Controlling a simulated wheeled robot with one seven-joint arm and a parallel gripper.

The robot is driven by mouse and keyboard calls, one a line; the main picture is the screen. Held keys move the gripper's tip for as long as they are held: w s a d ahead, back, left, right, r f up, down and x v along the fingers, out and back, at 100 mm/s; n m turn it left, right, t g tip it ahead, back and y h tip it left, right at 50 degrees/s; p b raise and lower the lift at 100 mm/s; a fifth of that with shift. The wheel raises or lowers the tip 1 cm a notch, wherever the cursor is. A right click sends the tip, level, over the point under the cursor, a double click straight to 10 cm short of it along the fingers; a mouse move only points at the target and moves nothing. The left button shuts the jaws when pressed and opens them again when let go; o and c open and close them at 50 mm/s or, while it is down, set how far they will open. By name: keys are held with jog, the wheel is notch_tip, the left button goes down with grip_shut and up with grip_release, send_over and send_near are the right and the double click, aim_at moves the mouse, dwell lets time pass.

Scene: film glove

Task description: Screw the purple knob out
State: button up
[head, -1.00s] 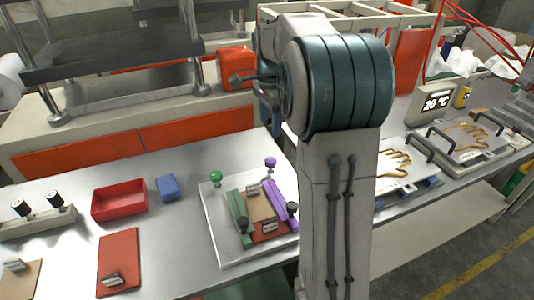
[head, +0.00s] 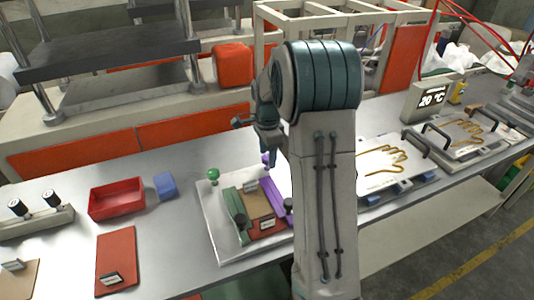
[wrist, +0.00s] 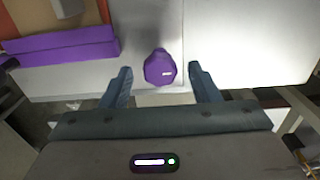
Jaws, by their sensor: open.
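The purple knob (wrist: 160,68) stands on the pale plate in the wrist view, seen from above, with a small light mark on it. My gripper (wrist: 160,74) is open, with one finger on each side of the knob and a visible gap on both sides. In the head view my gripper (head: 268,150) is over the far right part of the white plate (head: 215,225) and mostly hides the knob there. A purple bar (wrist: 62,45) lies left of the knob in the wrist view; it also shows in the head view (head: 272,193).
A green knob (head: 213,175) and green bar (head: 234,208) are on the plate's left side. A red tray (head: 117,199) and blue block (head: 165,186) are further left.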

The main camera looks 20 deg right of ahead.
jog(key=shift+f, duration=0.25)
jog(key=c, duration=1)
